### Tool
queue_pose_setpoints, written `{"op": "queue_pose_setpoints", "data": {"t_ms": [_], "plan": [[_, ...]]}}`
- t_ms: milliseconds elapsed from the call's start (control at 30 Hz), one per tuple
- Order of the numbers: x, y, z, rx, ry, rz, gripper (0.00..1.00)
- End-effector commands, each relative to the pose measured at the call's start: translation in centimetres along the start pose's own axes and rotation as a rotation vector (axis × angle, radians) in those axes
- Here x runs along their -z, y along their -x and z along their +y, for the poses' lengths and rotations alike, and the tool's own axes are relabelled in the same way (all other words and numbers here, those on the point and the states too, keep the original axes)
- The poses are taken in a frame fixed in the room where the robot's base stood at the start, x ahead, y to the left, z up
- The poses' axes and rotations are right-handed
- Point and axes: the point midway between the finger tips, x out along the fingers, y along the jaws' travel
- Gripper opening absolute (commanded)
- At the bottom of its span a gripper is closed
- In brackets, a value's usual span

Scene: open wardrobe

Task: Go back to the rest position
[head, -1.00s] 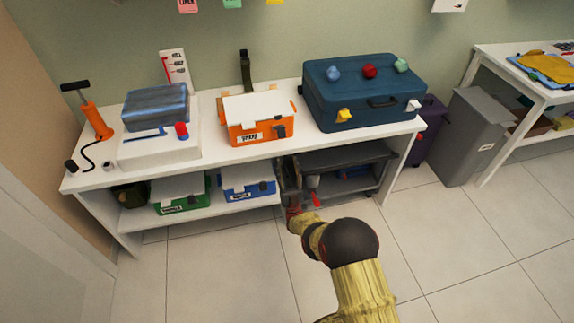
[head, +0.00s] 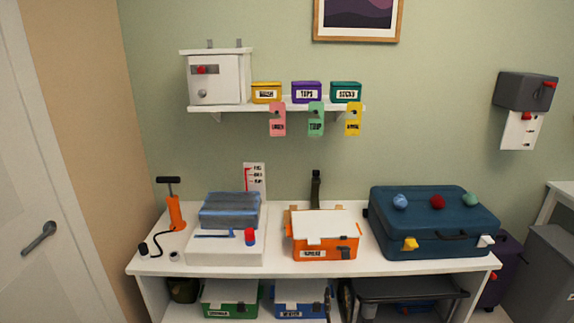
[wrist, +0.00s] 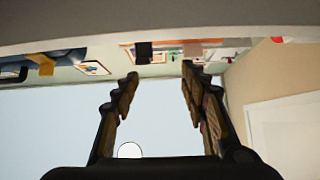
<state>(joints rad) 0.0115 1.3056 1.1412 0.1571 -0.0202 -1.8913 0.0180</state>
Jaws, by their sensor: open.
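My gripper (wrist: 159,76) shows in the wrist view with its two dark, brown-padded fingers spread apart. It is open, with nothing between the fingers. The wrist view looks upside down: a pale ceiling fills the space behind the fingers, with a round white light low in the picture. A grey band, which looks like a near edge, crosses the top of the wrist view.
The white bench (head: 330,268) carries a blue suitcase (head: 425,215), an orange case (head: 322,248) and an orange pump (head: 175,212). A wall shelf (head: 235,108) is above; a door (head: 35,200) stands left.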

Motion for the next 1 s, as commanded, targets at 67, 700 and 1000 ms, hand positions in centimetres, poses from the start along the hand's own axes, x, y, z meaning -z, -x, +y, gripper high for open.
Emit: {"op": "queue_pose_setpoints", "data": {"t_ms": [67,700,1000], "plan": [[-1.3,0.1,-0.1,0.001,-0.001,-0.05,0.44],[-20.6,15.7,0.2,-0.02,0.002,-1.125,0.44],[-15.7,15.7,0.3,-0.026,0.002,-1.683,0.44]]}}
